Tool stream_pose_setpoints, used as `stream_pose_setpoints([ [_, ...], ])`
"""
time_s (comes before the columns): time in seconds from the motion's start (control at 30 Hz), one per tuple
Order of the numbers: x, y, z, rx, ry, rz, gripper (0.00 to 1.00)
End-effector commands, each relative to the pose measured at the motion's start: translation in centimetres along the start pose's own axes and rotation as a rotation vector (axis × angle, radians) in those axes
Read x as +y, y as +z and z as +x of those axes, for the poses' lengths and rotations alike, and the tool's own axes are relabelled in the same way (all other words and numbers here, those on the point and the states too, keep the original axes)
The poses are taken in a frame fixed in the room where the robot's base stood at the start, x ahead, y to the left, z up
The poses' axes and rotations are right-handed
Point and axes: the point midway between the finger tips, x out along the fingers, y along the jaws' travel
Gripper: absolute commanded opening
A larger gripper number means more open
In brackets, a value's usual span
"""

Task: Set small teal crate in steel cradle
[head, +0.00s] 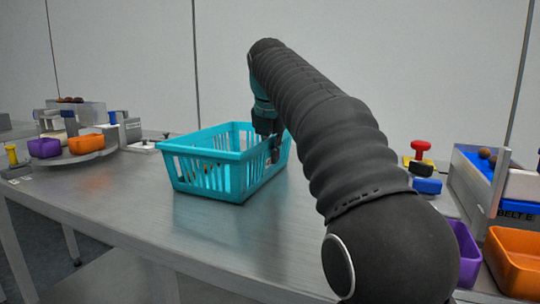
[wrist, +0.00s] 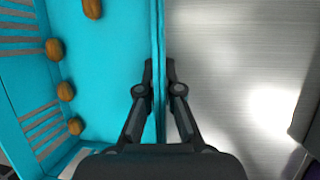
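The small teal crate (head: 212,187) stands on the steel table, with slotted walls and an open top. In the wrist view its floor (wrist: 115,60) holds several brown dates. My gripper (head: 268,138) is at the crate's right-hand wall. In the wrist view my gripper (wrist: 159,75) has one finger inside and one outside this wall (wrist: 157,25), both close against it, and appears shut on it. I cannot make out a steel cradle for certain in either view.
The metal table (head: 165,235) is clear in front of the crate. At left a round stand (head: 75,157) bears purple (head: 44,148) and orange (head: 86,143) bowls. At right are a red knob (head: 420,148), a blue-edged belt unit (head: 476,170) and an orange bin (head: 515,262).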

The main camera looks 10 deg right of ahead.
Motion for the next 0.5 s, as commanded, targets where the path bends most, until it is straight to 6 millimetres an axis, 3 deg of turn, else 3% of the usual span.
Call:
stream_pose_setpoints([
  [0.2, -0.03, -0.08, 0.14, -0.001, 0.001, 0.000, 0.00],
  [0.33, -0.04, -0.08, 0.19, 0.000, 0.000, 0.000, 0.31],
  [0.5, -0.05, -0.07, 0.19, 0.000, 0.000, 0.000, 0.31],
])
